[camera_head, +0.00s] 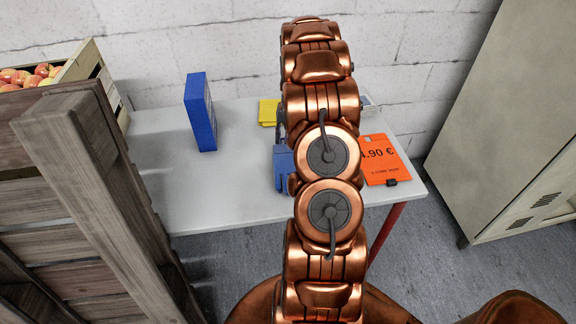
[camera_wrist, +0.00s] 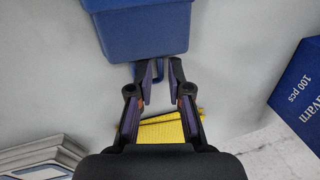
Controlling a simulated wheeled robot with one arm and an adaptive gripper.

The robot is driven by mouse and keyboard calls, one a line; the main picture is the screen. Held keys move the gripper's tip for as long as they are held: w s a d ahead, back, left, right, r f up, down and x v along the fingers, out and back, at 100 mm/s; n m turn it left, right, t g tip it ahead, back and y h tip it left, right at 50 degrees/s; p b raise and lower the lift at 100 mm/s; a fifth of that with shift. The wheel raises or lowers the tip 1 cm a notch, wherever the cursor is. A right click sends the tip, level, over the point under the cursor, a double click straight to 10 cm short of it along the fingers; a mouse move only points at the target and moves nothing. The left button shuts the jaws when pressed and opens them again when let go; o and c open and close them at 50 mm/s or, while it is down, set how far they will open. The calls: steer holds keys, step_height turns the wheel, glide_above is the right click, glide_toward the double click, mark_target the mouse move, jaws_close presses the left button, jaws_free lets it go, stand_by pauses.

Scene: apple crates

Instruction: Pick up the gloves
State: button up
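A yellow, ribbed, folded item (camera_head: 268,112) lies on the white table behind my arm; it also shows in the wrist view (camera_wrist: 160,132), partly hidden by my gripper. I cannot tell whether it is the gloves. A blue box (camera_head: 201,112) stands upright on the table to its left; its side reads "100 pcs" in the wrist view (camera_wrist: 302,95), and its contents do not show. My gripper (camera_wrist: 157,66) is open and empty, its fingers pointing at a blue tub-like object (camera_wrist: 137,30). In the head view my arm hides most of the gripper.
The blue tub-like object (camera_head: 283,170) lies nearer me on the table (camera_head: 190,190). An orange price sign (camera_head: 380,160) is right of my arm. Grey flat items (camera_wrist: 40,155) show lower left in the wrist view. Wooden crates (camera_head: 70,190) with apples stand left, a metal locker (camera_head: 510,120) right.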

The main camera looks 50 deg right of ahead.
steer(key=shift+w+f, duration=0.15)
steer(key=shift+f, duration=0.6)
steer(key=shift+a, duration=0.1)
jaws_close()
steer(key=shift+r, duration=0.2)
